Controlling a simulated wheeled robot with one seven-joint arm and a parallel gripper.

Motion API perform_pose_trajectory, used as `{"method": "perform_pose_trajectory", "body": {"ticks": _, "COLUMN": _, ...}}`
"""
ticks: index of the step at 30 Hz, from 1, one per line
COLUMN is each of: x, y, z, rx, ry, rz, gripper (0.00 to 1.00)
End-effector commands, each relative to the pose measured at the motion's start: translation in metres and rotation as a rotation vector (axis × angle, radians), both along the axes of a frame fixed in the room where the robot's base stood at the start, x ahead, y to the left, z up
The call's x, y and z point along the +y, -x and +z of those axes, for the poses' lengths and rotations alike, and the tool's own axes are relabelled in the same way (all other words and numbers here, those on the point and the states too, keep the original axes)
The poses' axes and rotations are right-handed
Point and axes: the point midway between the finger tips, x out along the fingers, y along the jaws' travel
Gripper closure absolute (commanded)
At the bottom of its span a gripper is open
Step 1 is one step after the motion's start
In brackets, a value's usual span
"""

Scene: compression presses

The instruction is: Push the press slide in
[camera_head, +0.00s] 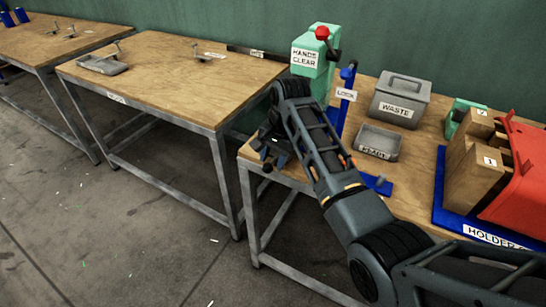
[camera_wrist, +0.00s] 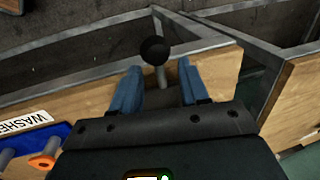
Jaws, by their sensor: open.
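The green press (camera_head: 318,72) stands at the back left of the near bench, with a red ball handle (camera_head: 322,33) and a HANDS CLEAR sign. A blue lock post (camera_head: 343,100) with a LOCK label stands beside it. My arm hides the press's lower part, and I cannot make out the slide's body. A black ball knob on a grey stem (camera_wrist: 153,50) shows in the wrist view, probably the slide's handle. My gripper (camera_wrist: 159,82) is open, with one blue finger on each side of the stem. I cannot tell whether they touch it. My gripper (camera_head: 272,152) is at the bench's left edge.
A WASTE bin (camera_head: 400,98), a READY tray (camera_head: 378,142) and a blue holder base with wooden blocks (camera_head: 470,165) and a red part stand to the right. A WASHER label (camera_wrist: 22,122) and an orange washer (camera_wrist: 43,161) show in the wrist view. A gap separates the benches.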

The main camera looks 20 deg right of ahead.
Motion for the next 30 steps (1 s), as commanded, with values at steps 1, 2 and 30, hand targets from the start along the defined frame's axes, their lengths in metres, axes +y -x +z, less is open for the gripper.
{"method": "perform_pose_trajectory", "body": {"ticks": 1, "x": 0.0003, "y": -0.0002, "z": -0.0020, "rx": 0.000, "ry": 0.000, "rz": 0.000, "gripper": 0.56}}
{"method": "perform_pose_trajectory", "body": {"ticks": 2, "x": 0.0003, "y": -0.0004, "z": -0.0029, "rx": 0.000, "ry": 0.000, "rz": 0.000, "gripper": 0.56}}
{"method": "perform_pose_trajectory", "body": {"ticks": 30, "x": 0.0003, "y": -0.0004, "z": -0.0038, "rx": 0.000, "ry": 0.000, "rz": 0.000, "gripper": 1.00}}
